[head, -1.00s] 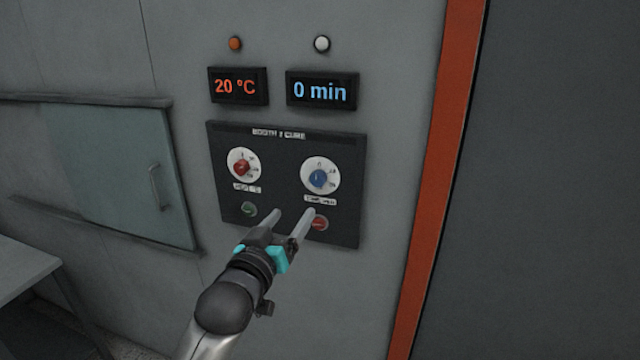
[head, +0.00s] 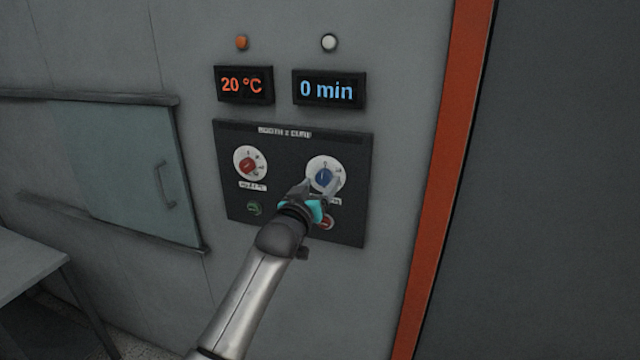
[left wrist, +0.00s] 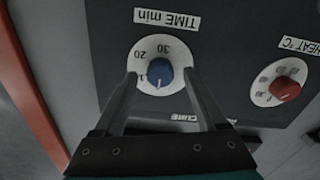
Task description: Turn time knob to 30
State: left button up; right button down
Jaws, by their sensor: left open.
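The time knob (head: 324,176) is blue on a white dial at the right of the black control panel. In the left wrist view the time knob (left wrist: 160,75) sits on its dial marked 20 and 30, under the label "TIME min". The time display (head: 326,90) reads 0 min. My left gripper (head: 320,185) is open at the knob's dial. In the left wrist view its fingertips (left wrist: 160,78) lie on either side of the blue knob; I cannot tell whether they touch it. My right gripper is not in view.
The red heat knob (head: 249,164) sits left of the time knob, below the 20 °C display (head: 244,86). A green button (head: 254,208) and a red button (head: 325,222) are low on the panel. A glass door with a handle (head: 164,184) is at left.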

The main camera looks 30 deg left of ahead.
pick_arm(q)
jog(key=shift+w+a, duration=0.1)
jog(key=shift+w, duration=0.35)
jog(key=shift+c, duration=0.4)
grip_shut()
